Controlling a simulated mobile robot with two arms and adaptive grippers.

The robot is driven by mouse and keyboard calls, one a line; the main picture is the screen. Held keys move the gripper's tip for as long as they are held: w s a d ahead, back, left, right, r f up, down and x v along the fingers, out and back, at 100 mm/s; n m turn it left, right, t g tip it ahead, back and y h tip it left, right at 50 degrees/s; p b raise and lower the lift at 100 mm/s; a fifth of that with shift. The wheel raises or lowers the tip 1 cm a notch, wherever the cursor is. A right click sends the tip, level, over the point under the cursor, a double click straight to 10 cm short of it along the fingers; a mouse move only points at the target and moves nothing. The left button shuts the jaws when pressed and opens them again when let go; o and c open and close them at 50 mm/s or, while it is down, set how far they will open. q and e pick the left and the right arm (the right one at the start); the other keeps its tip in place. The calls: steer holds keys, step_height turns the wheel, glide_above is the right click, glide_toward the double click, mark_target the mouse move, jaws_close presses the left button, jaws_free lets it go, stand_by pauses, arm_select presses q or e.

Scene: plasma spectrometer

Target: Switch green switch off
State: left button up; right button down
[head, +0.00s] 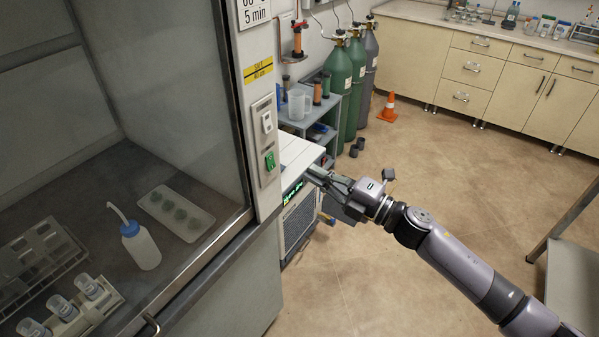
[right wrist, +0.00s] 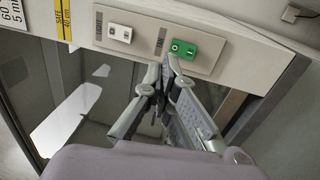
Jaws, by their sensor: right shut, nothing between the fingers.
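The green switch (head: 269,160) is on the narrow panel on the right post of the fume hood, below a white switch (head: 266,122). In the right wrist view the green switch (right wrist: 194,52) has a round mark at one end and a bar mark at the other. Which end is pressed in cannot be told. My right gripper (head: 308,173) is shut and empty, to the right of the switch in the head view, with a gap between them. In the right wrist view its fingertips (right wrist: 168,62) overlap the panel beside the round-marked end. My left gripper is not in view.
The fume hood holds a wash bottle (head: 141,246), a white tray (head: 177,213) and vial racks. A white instrument (head: 298,222) with a green display stands behind my right gripper. Gas cylinders (head: 338,78) and an orange cone (head: 388,108) are farther back.

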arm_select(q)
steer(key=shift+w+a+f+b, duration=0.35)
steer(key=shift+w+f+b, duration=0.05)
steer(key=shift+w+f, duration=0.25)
arm_select(e)
steer(key=shift+s+d+r, duration=0.15)
steer(key=shift+s+d, duration=0.4)
steer(key=shift+d, duration=0.2)
steer(key=shift+s+d+r, duration=0.1)
steer(key=shift+s+d, duration=0.4)
steer(key=shift+d, duration=0.2)
